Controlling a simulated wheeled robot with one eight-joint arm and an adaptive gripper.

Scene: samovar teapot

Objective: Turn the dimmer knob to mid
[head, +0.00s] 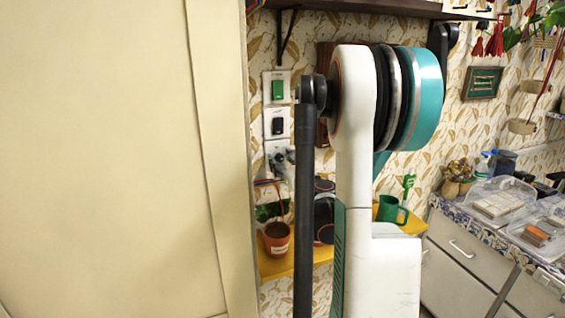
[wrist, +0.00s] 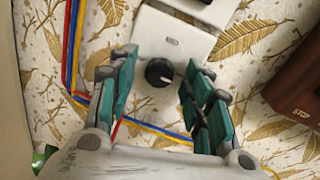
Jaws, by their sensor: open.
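The dimmer knob (wrist: 159,72) is round and black, on a white wall plate (wrist: 150,28). A small label on the plate, above the knob in the wrist view, seems to read MID. A pale mark shows on the knob; its exact setting is too small to read. My gripper (wrist: 160,64) is open, with its green-padded fingers on the left and right of the knob. Gaps show between the fingers and the knob. In the head view the dimmer plate (head: 272,147) is the lowest of three, and its knob is mostly hidden behind my gripper.
A green switch (head: 277,90) and a black switch (head: 277,126) sit above the dimmer. Red, blue and yellow wires (wrist: 72,45) run along the wall beside it. A brown box marked STOP (wrist: 297,85) is at right. A potted plant (head: 277,238) stands on the yellow shelf (head: 275,268) below.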

